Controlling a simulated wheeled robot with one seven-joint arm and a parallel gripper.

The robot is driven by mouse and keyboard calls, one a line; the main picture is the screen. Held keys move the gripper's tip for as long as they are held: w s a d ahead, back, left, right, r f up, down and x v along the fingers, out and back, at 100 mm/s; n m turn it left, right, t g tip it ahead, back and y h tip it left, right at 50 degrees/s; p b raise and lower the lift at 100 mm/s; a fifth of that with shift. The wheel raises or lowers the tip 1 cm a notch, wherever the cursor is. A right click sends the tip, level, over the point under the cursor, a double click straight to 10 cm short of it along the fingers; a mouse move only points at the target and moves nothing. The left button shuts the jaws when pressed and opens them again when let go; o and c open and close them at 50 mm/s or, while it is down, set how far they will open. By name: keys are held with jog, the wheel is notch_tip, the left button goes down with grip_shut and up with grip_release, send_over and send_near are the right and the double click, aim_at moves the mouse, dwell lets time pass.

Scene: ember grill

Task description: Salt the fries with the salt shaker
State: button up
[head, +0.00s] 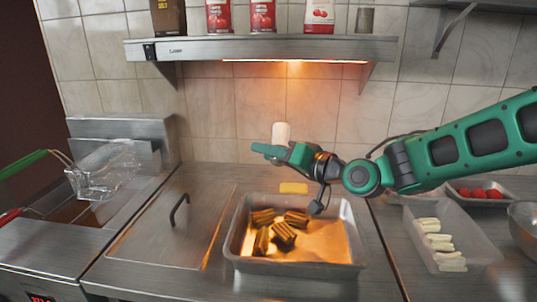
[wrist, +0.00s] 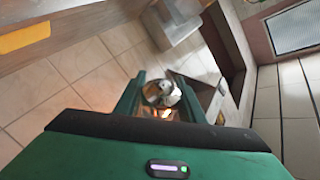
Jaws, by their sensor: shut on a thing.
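My gripper (head: 275,151) is shut on the salt shaker, holding it in the air above the back of the fries tray. The shaker's pale body (head: 281,132) sticks up above the fingers in the head view. In the wrist view its round, shiny metal end (wrist: 161,93) shows between the two green fingers (wrist: 155,97). I cannot tell its exact tilt. Several brown-yellow striped bundles, seemingly the fries (head: 284,234), lie in the left half of a metal tray (head: 300,268) under a warm glow. No salt grains can be made out.
A lit shelf (head: 260,48) with cans and packets hangs above. A fryer with a basket (head: 105,172) and a handled lid (head: 165,235) are left. A bin of pale sticks (head: 462,262) and a red-food tray (head: 492,183) are right. A yellow block (head: 294,188) lies behind the tray.

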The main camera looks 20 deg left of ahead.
jog(key=shift+a+f, duration=0.15)
jog(key=shift+f, duration=1.75)
jog(key=shift+r, duration=1.5)
dwell(1.6)
